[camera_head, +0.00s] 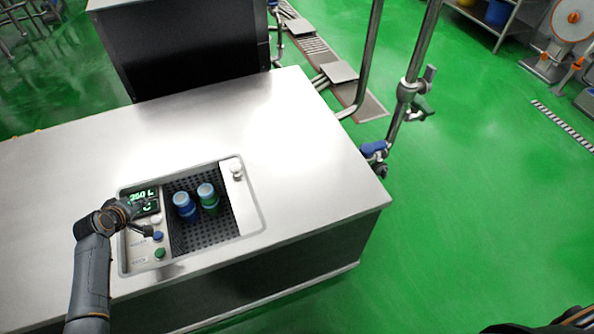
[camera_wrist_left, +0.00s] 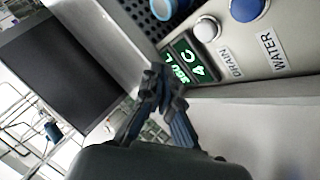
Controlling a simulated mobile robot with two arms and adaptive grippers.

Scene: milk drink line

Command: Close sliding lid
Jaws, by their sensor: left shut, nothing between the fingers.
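The sliding lid appears to be the pale strip with a round light knob (camera_head: 237,168) at the right end of the recessed panel. It stands open, leaving the dark perforated basin (camera_head: 208,232) uncovered. My left gripper (camera_head: 143,215) is shut and empty over the left side of the panel, by the display and buttons, away from the knob. In the left wrist view its fingers (camera_wrist_left: 163,88) are together beside the display (camera_wrist_left: 186,66). The lid knob is not visible in that view. My right gripper is not clearly visible.
A blue bottle (camera_head: 185,207) and a green bottle (camera_head: 208,197) stand in the basin. White, blue and green buttons (camera_head: 159,254) line its left side; labels read DRAIN (camera_wrist_left: 229,68) and WATER (camera_wrist_left: 279,50). The steel counter (camera_head: 280,130) is otherwise clear. A dark box (camera_head: 190,50) stands behind it.

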